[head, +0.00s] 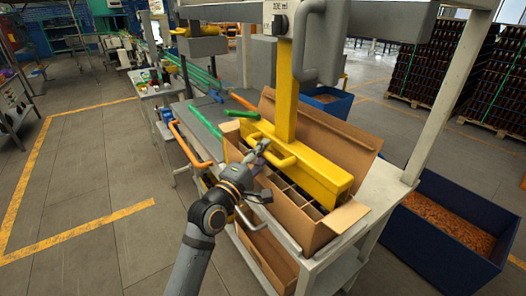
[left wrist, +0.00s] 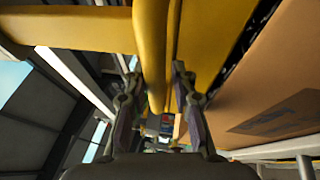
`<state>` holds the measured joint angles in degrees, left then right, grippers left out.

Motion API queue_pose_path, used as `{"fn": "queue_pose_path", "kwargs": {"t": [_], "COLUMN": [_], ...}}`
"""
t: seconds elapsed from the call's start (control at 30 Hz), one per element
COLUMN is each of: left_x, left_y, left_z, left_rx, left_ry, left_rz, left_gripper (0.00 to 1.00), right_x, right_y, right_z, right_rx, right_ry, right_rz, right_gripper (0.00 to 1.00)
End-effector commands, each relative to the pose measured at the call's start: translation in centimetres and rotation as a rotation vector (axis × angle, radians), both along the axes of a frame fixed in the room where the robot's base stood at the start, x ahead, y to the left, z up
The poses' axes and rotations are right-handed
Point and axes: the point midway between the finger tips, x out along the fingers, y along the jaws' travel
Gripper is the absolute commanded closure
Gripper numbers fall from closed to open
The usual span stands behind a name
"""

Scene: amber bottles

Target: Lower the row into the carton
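A yellow lifting head (head: 310,172) hangs from a yellow column (head: 288,85) over the open cardboard carton (head: 290,222). The carton stands on a bench and has cardboard dividers inside. The head sits low, around the carton's rim. A yellow handle (head: 279,158) sticks out of the head's near side. My left gripper (head: 262,150) is at this handle. I cannot clearly make out bottles under the head. My right gripper is not in view.
Open carton flaps (head: 345,217) stick out at the front right. A grey bench post (head: 448,95) rises at the right. A blue bin (head: 447,215) with brown contents stands on the floor there. Another carton (head: 268,255) is on the lower shelf. The floor at left is clear.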

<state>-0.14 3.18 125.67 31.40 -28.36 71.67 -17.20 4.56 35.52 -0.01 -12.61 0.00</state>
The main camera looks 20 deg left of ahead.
Motion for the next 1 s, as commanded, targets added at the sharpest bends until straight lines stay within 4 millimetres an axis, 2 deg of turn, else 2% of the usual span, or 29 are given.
{"fn": "queue_pose_path", "kwargs": {"t": [0.03,0.1,0.4,0.47,0.7,1.0], "left_x": [0.0,0.0,-0.3,-1.0,-5.4,-7.2], "left_y": [0.0,0.0,0.1,0.3,1.5,1.9], "left_z": [-0.1,0.0,0.0,-0.2,-1.1,-1.2], "left_rx": [0.000,0.000,0.000,0.003,0.007,-0.001], "left_ry": [0.001,-0.001,-0.002,-0.002,0.000,-0.004], "left_rz": [0.000,0.000,0.001,0.002,0.001,-0.001], "left_gripper": [0.65,0.59,0.59,0.59,0.59,0.59], "right_x": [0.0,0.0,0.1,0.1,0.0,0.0], "right_y": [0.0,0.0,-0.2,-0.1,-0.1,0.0], "right_z": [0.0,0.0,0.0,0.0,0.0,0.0], "right_rx": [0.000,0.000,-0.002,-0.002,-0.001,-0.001], "right_ry": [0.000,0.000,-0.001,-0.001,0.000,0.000], "right_rz": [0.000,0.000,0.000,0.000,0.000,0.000], "right_gripper": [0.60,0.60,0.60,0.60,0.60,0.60]}}
